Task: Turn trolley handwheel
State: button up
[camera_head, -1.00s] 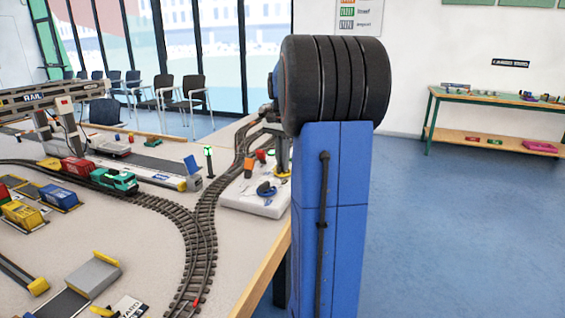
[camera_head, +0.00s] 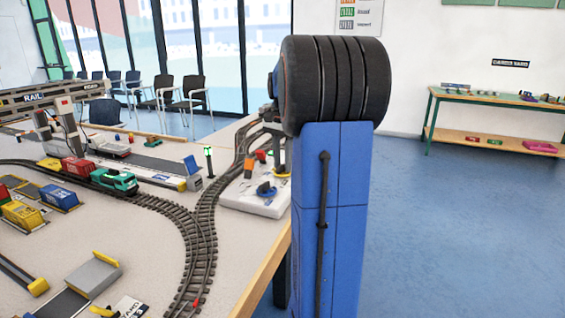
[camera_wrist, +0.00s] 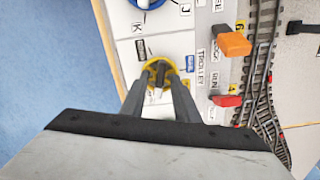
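The trolley handwheel (camera_wrist: 146,77) is a yellow disc with a dark raised grip, beside the printed word TROLLEY in the wrist view. My gripper (camera_wrist: 160,70) is over it, with its two dark fingers on either side of the grip. Whether the fingers press on the grip or leave a small gap cannot be told. In the head view a bit of the yellow wheel (camera_head: 283,173) shows beside my blue column. My arm and column hide most of the gripper there.
The white control panel (camera_head: 245,204) also carries a blue handwheel (camera_wrist: 147,3), an orange lever (camera_wrist: 234,44) and a red lever (camera_wrist: 228,100). Train track (camera_head: 203,225) runs close by. A model crane (camera_head: 40,97) stands at the left. The blue floor at right is clear.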

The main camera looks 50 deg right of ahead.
jog(key=shift+r, duration=0.15)
notch_tip(320, 180, up, 17)
dwell(0.5)
dwell(1.4)
